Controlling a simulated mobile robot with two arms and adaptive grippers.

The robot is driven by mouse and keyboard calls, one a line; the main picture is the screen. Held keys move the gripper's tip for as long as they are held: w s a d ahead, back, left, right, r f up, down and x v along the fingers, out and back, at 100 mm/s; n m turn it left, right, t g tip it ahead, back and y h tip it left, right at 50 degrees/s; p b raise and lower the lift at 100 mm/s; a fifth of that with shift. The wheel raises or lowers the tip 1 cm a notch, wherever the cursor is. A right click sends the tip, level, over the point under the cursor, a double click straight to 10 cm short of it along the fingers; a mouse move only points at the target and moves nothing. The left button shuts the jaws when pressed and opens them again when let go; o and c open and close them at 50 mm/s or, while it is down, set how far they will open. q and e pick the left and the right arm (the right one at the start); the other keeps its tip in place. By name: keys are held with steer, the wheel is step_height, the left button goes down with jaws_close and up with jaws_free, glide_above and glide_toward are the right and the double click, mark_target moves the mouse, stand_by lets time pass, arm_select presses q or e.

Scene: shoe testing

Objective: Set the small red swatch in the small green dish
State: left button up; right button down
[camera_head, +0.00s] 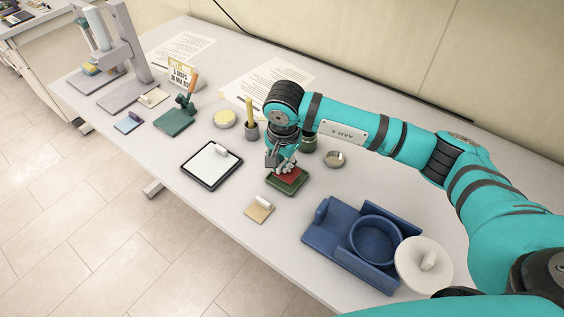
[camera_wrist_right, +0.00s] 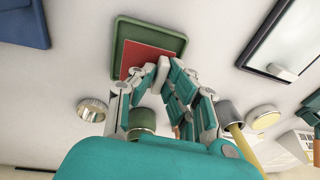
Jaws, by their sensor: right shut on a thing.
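The small red swatch (camera_head: 289,175) is over the small green dish (camera_head: 279,189), within its rim as seen from the head. In the right wrist view the red swatch (camera_wrist_right: 133,57) lies against the inside of the green dish (camera_wrist_right: 176,43), mostly toward its left side. My right gripper (camera_head: 285,167) is above the dish, with its fingers (camera_wrist_right: 158,72) closed on the swatch's pale grip, which they partly hide. I cannot tell whether the swatch touches the dish floor. My left gripper is in neither view.
A tan swatch (camera_head: 259,210) lies in front of the dish. A black-framed white pad (camera_head: 211,167) is to the left, and a blue tray (camera_head: 322,232) to the right. A green jar (camera_head: 309,144) and a small metal bowl (camera_head: 334,158) stand close behind.

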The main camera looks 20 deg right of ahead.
mark_target(282, 176)
steer(key=shift+b, duration=0.7)
stand_by(1.1)
steer(key=shift+f+b, duration=1.1)
steer(key=c, duration=1.3)
jaws_free()
steer(key=shift+r, duration=0.1)
steer(key=r, duration=0.4)
steer(key=s+r, duration=0.1)
steer(key=r, duration=0.7)
steer(key=shift+s+a, duration=0.15)
steer(key=shift+s, duration=0.15)
steer(key=shift+f, duration=0.15)
